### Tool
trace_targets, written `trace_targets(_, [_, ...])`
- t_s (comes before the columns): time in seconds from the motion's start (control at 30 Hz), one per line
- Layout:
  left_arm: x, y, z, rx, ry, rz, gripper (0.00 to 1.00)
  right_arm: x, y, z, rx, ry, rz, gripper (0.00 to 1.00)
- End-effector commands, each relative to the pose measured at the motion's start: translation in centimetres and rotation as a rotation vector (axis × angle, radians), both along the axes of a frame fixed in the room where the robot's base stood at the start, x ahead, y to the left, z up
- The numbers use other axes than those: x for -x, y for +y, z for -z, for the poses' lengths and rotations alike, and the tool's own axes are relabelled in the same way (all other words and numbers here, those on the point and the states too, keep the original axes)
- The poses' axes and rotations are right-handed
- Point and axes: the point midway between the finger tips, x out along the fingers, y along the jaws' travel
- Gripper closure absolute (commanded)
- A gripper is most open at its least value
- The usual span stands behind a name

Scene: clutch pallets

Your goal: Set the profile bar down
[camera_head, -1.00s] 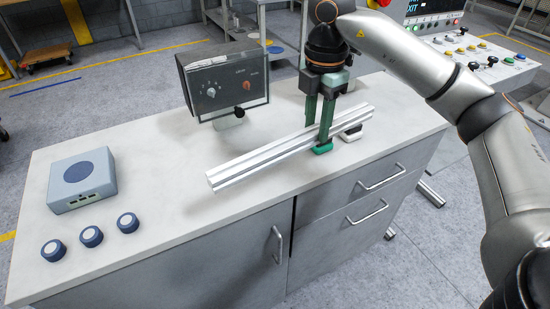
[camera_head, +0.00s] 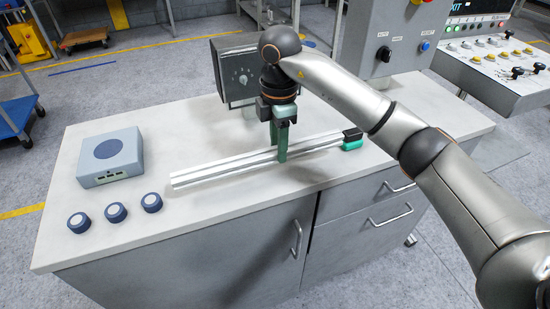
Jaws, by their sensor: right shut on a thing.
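The profile bar (camera_head: 222,171) is a long silver grooved bar. It lies roughly level across the grey workbench top (camera_head: 260,205), its left end nearer the front. It is at or very close to the bench top; I cannot tell if its whole length touches. My right gripper (camera_head: 280,157) points down with green fingers and is shut on the bar right of its middle. The far finger is partly hidden. My left gripper is not in view.
A green and black piece (camera_head: 352,141) is at the bar's right end. A dark-faced meter box (camera_head: 237,75) stands behind. A grey-blue box (camera_head: 110,157) and three round blue knobs (camera_head: 115,212) sit at the left.

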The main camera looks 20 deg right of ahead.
Motion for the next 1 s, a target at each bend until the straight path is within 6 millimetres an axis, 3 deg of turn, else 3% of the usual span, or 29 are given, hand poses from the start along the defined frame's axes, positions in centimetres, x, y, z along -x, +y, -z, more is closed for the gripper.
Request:
trace_targets(0.13, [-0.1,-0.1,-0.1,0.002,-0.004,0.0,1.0,-0.3,1.0,1.1,-0.003,0.001,-0.003,1.0])
trace_targets(0.3, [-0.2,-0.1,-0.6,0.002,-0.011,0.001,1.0,-0.3,0.7,3.6,-0.001,0.001,-0.002,1.0])
trace_targets(0.67, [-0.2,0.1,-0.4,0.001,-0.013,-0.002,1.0,-0.3,0.7,4.2,-0.001,-0.002,-0.002,1.0])
trace_targets(0.7, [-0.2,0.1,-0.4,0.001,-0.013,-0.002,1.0,-0.3,0.7,4.1,0.0,-0.001,-0.002,0.59])
trace_targets(0.93, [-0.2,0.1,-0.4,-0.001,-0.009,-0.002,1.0,-0.3,0.7,4.1,0.0,0.0,-0.002,0.33])
trace_targets(1.0, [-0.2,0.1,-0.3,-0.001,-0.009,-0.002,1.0,-0.3,0.7,4.1,0.0,0.0,-0.002,0.33])
